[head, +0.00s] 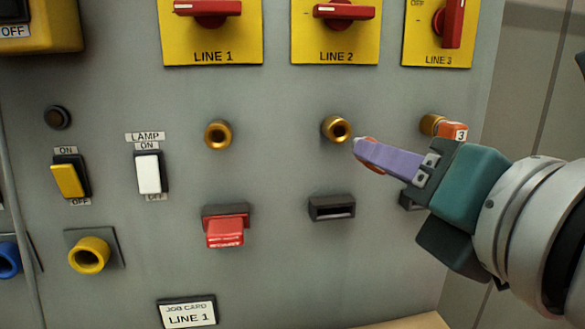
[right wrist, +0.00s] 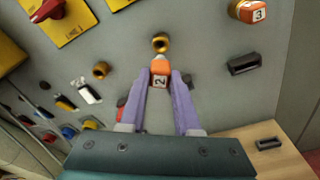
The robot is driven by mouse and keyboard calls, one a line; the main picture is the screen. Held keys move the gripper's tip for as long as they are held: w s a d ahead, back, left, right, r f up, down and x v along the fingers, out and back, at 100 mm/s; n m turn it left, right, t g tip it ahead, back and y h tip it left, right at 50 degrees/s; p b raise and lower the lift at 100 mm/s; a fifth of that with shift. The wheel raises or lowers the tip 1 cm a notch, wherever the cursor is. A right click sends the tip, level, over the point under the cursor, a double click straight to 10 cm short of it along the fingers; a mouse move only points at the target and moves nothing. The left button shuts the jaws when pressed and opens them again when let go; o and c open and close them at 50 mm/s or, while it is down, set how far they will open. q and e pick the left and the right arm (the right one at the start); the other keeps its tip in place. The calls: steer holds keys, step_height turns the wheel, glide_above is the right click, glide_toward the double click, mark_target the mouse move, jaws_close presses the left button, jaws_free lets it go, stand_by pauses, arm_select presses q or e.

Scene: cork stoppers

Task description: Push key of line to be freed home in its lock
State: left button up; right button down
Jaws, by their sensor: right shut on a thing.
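My right gripper (head: 360,150) is shut on an orange key with a white label reading 2, which shows best in the right wrist view (right wrist: 160,68). In the head view the purple fingers mostly hide this key. The brass lock under LINE 2 (head: 337,129) is empty, and the key is just in front of it, seemingly apart. The brass lock under LINE 1 (head: 218,134) is also empty. An orange key labelled 3 (head: 453,131) sits in the lock under LINE 3 (head: 430,124). The job card (head: 187,312) reads LINE 1. My left gripper is out of view.
Red switch handles lie horizontal at LINE 1 (head: 208,8) and LINE 2 (head: 343,12), upright at LINE 3 (head: 452,22). A red block (head: 225,232) sits at the slot below LINE 1. The slot below LINE 2 (head: 332,207) looks empty. A wooden surface (right wrist: 235,143) lies below.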

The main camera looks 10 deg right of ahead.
steer(key=shift+w+b, duration=0.6)
steer(key=shift+w, duration=1.65)
steer(key=shift+a, duration=0.1)
steer(key=shift+w, duration=0.3)
steer(key=shift+w+p, duration=0.3)
stand_by(0.5)
steer(key=shift+w, duration=0.9)
steer(key=c, duration=0.5)
jaws_free()
steer(key=shift+c, duration=0.2)
